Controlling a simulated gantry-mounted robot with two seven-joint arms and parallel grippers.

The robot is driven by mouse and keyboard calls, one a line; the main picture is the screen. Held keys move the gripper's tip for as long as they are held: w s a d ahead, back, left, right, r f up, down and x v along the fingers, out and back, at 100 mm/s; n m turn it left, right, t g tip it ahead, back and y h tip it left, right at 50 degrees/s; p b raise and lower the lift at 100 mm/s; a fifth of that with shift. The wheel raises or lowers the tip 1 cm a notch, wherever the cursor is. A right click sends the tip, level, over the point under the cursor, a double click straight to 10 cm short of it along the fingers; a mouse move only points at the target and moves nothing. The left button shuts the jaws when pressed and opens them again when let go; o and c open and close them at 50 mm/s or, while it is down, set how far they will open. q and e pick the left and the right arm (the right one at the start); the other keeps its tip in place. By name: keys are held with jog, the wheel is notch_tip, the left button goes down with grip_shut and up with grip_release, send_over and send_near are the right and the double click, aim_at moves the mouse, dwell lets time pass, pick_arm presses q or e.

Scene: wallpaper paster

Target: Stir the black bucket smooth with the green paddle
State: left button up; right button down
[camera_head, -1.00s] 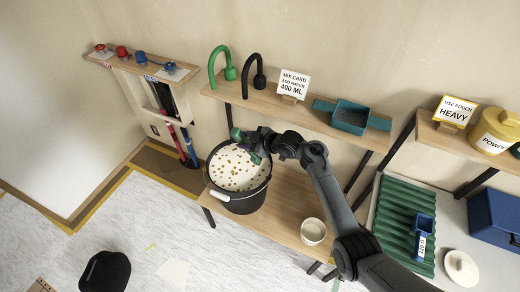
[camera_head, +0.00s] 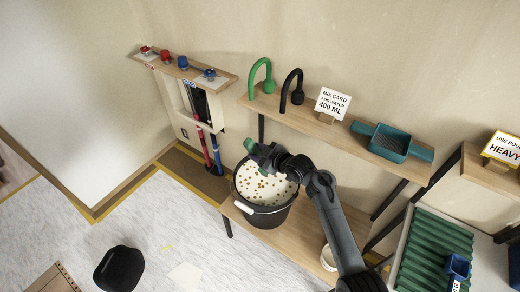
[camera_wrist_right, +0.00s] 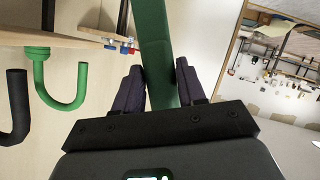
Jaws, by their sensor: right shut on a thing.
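The black bucket (camera_head: 268,217) stands on a low wooden shelf and holds cream paste dotted with brown lumps. My right gripper (camera_head: 262,156) is over the bucket's back rim. It is shut on the green paddle (camera_head: 250,146), whose upper end shows beside the jaws. In the right wrist view the green paddle (camera_wrist_right: 156,45) runs between the two dark fingers (camera_wrist_right: 161,88). The paddle's lower end is hidden, so I cannot tell how deep it sits in the paste. My left gripper is not in view.
The upper shelf holds a green hook (camera_head: 261,75), a black hook (camera_head: 291,90), a mix card (camera_head: 332,103) and a teal tray (camera_head: 392,142). A pale cup (camera_head: 328,258) stands right of the bucket, partly behind my arm. Open floor lies left of the bucket.

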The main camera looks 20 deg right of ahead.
notch_tip(320, 180, down, 10)
jog(key=w+d+b, duration=0.1)
jog(key=b, duration=0.7)
jog(key=shift+d+r, duration=0.2)
jog(key=shift+w, duration=0.15)
